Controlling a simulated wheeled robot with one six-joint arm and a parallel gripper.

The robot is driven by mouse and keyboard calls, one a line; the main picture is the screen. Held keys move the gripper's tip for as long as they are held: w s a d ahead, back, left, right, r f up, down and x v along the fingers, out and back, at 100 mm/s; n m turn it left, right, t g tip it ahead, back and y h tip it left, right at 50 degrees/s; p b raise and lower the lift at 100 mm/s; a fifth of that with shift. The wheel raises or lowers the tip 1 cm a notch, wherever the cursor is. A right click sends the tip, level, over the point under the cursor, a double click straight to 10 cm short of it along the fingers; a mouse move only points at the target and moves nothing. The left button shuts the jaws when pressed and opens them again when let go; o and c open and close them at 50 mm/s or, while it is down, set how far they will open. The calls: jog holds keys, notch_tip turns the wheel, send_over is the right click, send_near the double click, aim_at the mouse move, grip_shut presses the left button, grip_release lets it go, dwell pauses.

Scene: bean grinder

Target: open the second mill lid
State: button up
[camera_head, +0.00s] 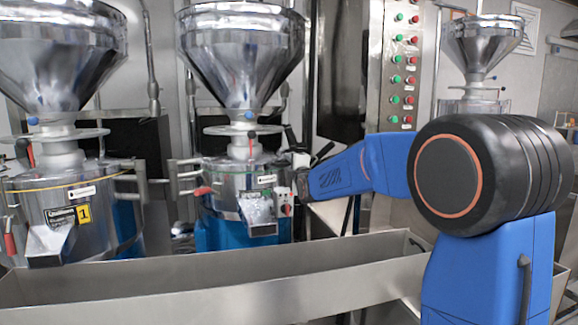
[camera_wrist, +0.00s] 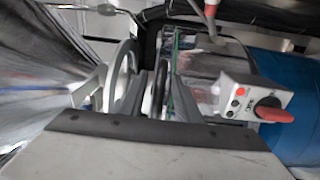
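The second mill (camera_head: 232,180) stands in the middle of the head view, a steel drum on a blue base. A steel hopper (camera_head: 243,45) is above it, and a flat round disc (camera_head: 220,131) sits on its neck. My gripper (camera_head: 296,160) is at the right side of the drum's top, end on and partly dark. In the wrist view the drum (camera_wrist: 205,65) is to the right of my gripper (camera_wrist: 150,92). Grey, narrow finger-like parts stand close together there. I cannot tell whether they hold anything. The lid's edge is not clear.
The first mill (camera_head: 75,205), marked 1, stands at the left. A long steel trough (camera_head: 215,280) runs in front of both mills. A small control box with a red knob (camera_wrist: 268,110) is beside the drum. A button panel (camera_head: 401,60) stands behind my arm.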

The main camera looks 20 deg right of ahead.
grip_shut()
jog(key=shift+s, duration=0.15)
